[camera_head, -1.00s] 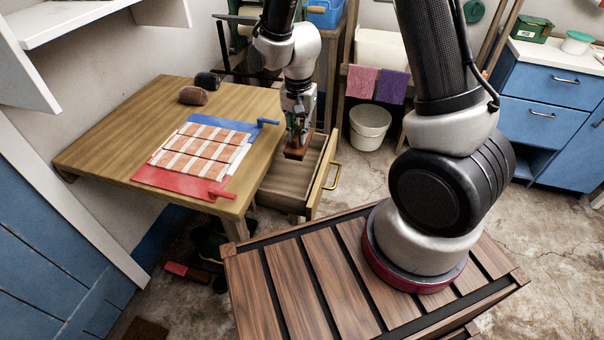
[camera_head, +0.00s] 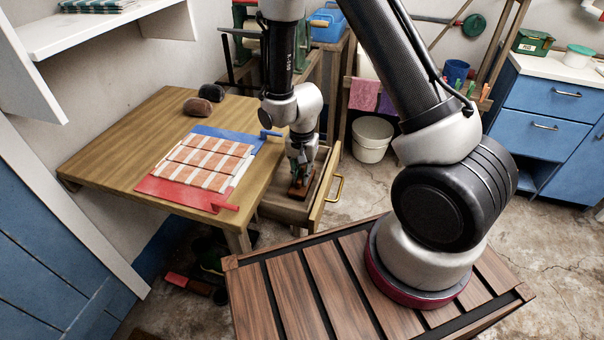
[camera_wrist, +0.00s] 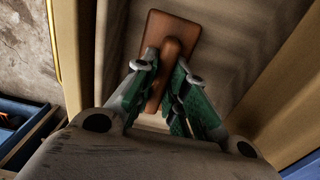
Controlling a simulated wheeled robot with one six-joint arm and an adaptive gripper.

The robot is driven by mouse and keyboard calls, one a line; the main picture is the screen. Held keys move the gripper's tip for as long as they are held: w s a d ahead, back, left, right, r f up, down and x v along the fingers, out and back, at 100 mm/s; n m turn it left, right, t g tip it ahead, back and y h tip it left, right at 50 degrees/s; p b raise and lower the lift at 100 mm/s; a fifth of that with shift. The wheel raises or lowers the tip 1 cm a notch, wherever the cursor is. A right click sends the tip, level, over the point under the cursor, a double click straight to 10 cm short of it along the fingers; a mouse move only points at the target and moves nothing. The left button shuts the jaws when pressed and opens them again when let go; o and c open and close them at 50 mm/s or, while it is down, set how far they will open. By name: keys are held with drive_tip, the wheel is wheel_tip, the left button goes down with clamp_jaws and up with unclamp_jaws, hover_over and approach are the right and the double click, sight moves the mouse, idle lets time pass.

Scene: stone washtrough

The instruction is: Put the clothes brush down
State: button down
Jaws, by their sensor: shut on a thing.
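The clothes brush (camera_head: 299,190) is a reddish-brown block with a raised grip. My gripper (camera_head: 301,160) is shut on the brush and holds it inside the open drawer (camera_head: 320,207) of the wooden table. In the wrist view, the green-padded fingers of my gripper (camera_wrist: 166,85) close on the raised grip of the brush (camera_wrist: 172,28). The drawer's inside shows around the brush. I cannot tell whether the brush touches the drawer floor. Its underside is hidden.
The wooden table (camera_head: 120,150) carries a checked cloth (camera_head: 206,160) on a red and blue board, and two dark rounded objects (camera_head: 205,97) at the back. A pale bucket (camera_head: 371,140) stands on the floor behind the drawer.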

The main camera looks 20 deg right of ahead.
drive_tip(key=c, duration=1.5)
unclamp_jaws()
drive_tip(key=shift+f, duration=0.15)
drive_tip(key=shift+o, duration=0.2)
wheel_tip(320, 180, up, 12)
drive_tip(key=r, duration=0.1)
wheel_tip(320, 180, up, 15)
drive_tip(key=n+t, duration=0.2)
drive_tip(key=n, duration=0.1)
hover_over(302, 173)
drive_tip(key=s+d, duration=0.5)
drive_tip(key=d, duration=0.3)
drive_tip(key=s+d+r+n+t, duration=0.1)
drive_tip(key=s+d+r+n, duration=0.1)
drive_tip(key=s+r, duration=0.3)
drive_tip(key=s+d+r+n+t, duration=0.1)
drive_tip(key=s+d+r+n, duration=0.1)
drive_tip(key=s+d+r, duration=0.3)
drive_tip(key=s, duration=0.4)
